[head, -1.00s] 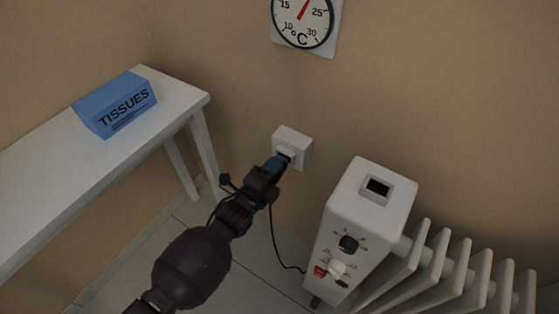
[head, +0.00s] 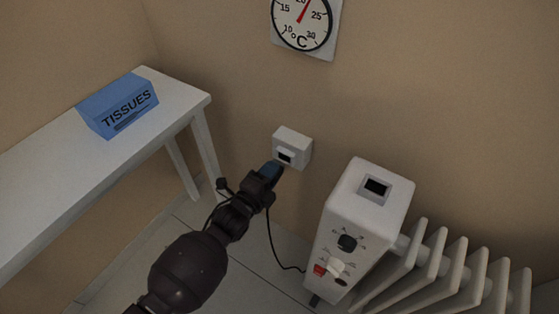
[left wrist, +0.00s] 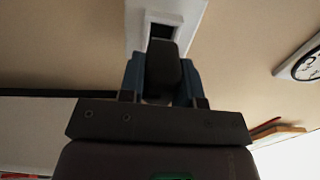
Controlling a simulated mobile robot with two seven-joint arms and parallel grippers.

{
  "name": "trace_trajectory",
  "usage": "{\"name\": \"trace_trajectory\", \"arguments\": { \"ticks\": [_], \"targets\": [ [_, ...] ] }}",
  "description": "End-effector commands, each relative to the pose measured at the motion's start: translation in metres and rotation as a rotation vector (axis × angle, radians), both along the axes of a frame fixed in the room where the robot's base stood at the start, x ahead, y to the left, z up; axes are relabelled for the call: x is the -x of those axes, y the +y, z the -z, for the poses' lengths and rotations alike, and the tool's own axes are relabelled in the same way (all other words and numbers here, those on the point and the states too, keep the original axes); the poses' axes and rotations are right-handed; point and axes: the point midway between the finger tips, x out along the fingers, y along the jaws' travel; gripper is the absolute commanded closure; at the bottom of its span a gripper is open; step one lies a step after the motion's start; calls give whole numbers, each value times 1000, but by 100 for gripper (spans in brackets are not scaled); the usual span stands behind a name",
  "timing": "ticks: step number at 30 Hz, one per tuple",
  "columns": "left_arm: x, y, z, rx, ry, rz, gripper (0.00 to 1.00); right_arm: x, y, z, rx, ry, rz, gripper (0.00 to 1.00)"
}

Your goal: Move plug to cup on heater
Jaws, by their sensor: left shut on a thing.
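The white wall socket (head: 292,147) has a dark square opening that shows. My left gripper (head: 272,171) has blue fingertips and is just below and left of it. In the left wrist view the gripper (left wrist: 160,80) is shut on the dark plug (left wrist: 161,70), which points toward the socket (left wrist: 164,22). In the head view the plug is mostly hidden by the fingers; its black cord (head: 272,240) hangs down to the heater. The white heater (head: 347,225) has a square cup (head: 388,198) with a dark hollow on its top. My right gripper is not in view.
A white table (head: 60,170) with a blue tissue box (head: 120,105) stands at the left. A round thermometer (head: 303,20) hangs above the socket. The heater's knobs are on its front and its fins (head: 435,265) extend right. Open space lies between socket and heater.

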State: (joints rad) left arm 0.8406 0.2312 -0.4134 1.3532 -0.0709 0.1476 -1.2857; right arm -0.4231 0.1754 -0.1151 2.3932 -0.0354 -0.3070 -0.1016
Motion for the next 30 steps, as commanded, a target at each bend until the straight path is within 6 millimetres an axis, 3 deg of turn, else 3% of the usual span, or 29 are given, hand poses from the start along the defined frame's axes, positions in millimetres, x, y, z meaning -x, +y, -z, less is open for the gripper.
{"name": "trace_trajectory", "arguments": {
  "ticks": [30],
  "targets": [
    [25, 18, 0, 0, -1, 1, 97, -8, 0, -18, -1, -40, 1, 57]
  ]
}}
